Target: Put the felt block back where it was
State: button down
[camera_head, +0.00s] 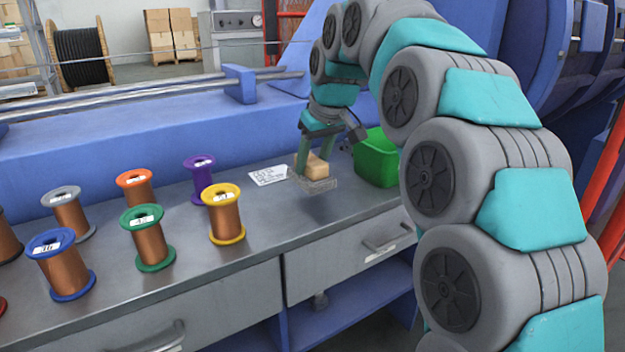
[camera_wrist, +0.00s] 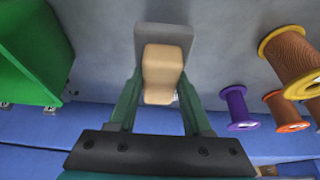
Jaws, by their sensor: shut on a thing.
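The felt block (camera_head: 317,166) is a small tan block with rounded edges. My gripper (camera_head: 309,163) is shut on it, over the back part of the grey bench. In the wrist view the felt block (camera_wrist: 163,72) sits between the two green fingers of my gripper (camera_wrist: 162,78). A pale, mesh-like grey piece (camera_head: 319,185) shows just under the block. In the wrist view a grey rounded rectangle (camera_wrist: 167,33) shows behind the block. I cannot tell whether the block touches it. A dark shadow lies on the bench below.
A green bin (camera_head: 377,160) stands close to the right of my gripper. A white printed card (camera_head: 268,175) lies to the left. Several copper wire spools, the nearest with yellow flanges (camera_head: 224,216), stand on the left of the bench (camera_head: 285,222). A blue machine beam runs behind.

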aim_at(312, 180)
jog(key=shift+f, duration=2.1)
jog(key=shift+f, duration=0.2)
jog(key=shift+c, duration=1.7)
grip_release()
jog(key=v, duration=1.2)
jog(key=shift+r, duration=0.15)
jog(key=shift+s+d, duration=0.1)
